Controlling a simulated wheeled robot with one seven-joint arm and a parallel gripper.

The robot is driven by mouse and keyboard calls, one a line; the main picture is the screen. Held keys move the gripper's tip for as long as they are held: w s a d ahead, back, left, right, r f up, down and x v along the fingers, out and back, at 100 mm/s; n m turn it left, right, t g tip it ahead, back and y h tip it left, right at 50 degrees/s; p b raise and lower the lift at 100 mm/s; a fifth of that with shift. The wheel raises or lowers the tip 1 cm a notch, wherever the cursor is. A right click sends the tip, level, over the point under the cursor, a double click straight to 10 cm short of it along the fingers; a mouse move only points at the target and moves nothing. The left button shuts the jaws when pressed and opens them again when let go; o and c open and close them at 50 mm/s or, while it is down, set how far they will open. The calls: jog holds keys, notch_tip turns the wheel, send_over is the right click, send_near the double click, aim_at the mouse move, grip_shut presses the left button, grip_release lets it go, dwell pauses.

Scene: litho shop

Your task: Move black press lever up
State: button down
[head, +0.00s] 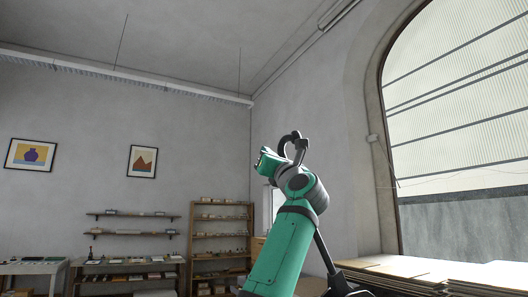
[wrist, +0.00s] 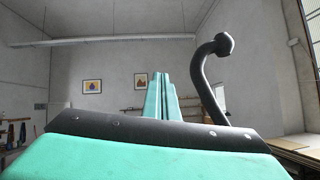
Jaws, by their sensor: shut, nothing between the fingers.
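The black press lever (wrist: 208,82) rises at the right of the wrist view, curving over to a rounded knob at its top. In the head view its curved upper end (head: 299,148) shows above my arm, and a straight black bar (head: 325,254), apparently its lower part, slants down to the right. My arm hides the stretch between. My gripper (wrist: 163,76) has its green fingers together with nothing between them. In the wrist view they are left of the lever, with a visible gap. In the head view my gripper (head: 262,160) points left, beside the lever's top. Contact with my wrist cannot be told.
A dark press part (head: 350,287) sits at the lever's foot, beside a bench of stacked boards (head: 405,268) under the arched window. Shelves (head: 220,240) and a table (head: 35,267) stand at the far wall. The air left of my gripper looks clear.

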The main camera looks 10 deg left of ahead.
jog(key=s+d+f, duration=0.1)
jog(key=s, duration=0.7)
jog(key=shift+s+f, duration=0.2)
jog(key=shift+f, duration=0.2)
